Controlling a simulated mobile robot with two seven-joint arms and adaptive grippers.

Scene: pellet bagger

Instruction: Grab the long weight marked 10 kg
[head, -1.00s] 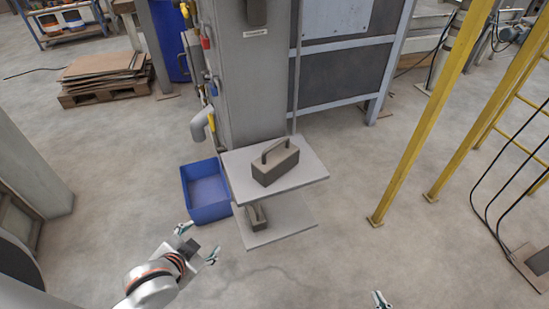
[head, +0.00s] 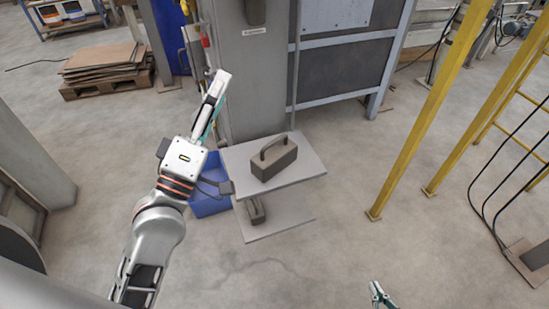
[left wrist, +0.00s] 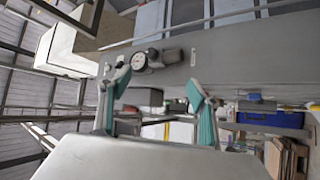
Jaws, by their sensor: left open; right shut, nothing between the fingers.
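A long dark grey-brown block weight (head: 274,164) with a bar handle lies on the upper plate (head: 307,164) of a small stand in the head view. No marking can be read on it. A smaller block (head: 256,213) sits on the lower plate (head: 285,222), partly hidden by the upper one. My left gripper (head: 217,92) is raised left of the stand and points away from the weight. It also shows in the left wrist view (left wrist: 155,95), open and empty, with teal pads apart. My right gripper (head: 379,294) is shut and empty at the bottom edge.
A blue bin (head: 209,204) stands left of the stand, partly behind my left arm. A grey machine column (head: 247,85) rises directly behind the stand. Yellow posts (head: 425,120) stand at right. Floor in front of the stand is clear.

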